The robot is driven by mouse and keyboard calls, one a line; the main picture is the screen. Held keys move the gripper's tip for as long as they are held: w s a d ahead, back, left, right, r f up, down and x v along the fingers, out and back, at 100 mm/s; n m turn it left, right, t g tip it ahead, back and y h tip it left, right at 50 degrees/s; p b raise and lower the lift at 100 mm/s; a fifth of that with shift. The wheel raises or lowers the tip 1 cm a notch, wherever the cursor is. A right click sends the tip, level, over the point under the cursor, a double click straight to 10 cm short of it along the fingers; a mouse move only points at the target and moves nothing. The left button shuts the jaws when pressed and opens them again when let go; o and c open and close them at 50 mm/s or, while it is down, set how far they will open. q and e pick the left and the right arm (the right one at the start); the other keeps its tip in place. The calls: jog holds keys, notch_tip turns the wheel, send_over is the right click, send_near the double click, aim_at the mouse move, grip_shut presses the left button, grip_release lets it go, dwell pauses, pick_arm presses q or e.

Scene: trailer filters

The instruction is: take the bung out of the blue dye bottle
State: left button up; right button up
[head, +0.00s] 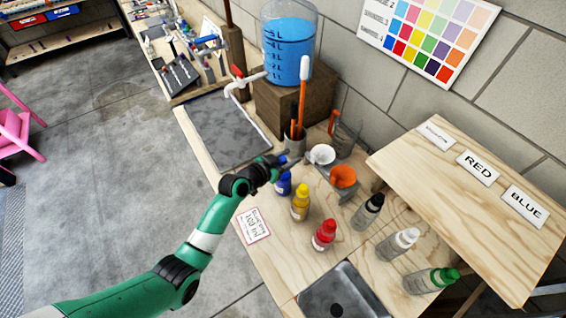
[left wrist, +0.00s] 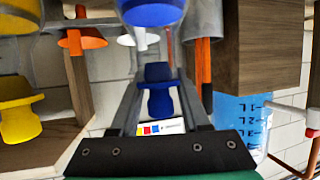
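The blue dye bottle (head: 284,186) stands on the wooden bench, partly behind my left gripper in the head view. Its blue body shows at the top edge of the left wrist view (left wrist: 152,12). My left gripper (head: 284,163) is at the top of this bottle. In the left wrist view, the blue bung (left wrist: 158,98) sits between my left gripper's fingers (left wrist: 159,75), which close in on both its sides. I cannot tell whether the bung is still in the bottle neck. My right gripper is not in view.
A yellow bottle (head: 300,205) and a red bottle (head: 324,236) stand close by. A white funnel (head: 321,154), an orange funnel (head: 343,177) and a grey pot (head: 295,137) are just behind. Black, white and green-capped bottles stand at the right.

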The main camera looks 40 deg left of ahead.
pick_arm(q)
grip_shut()
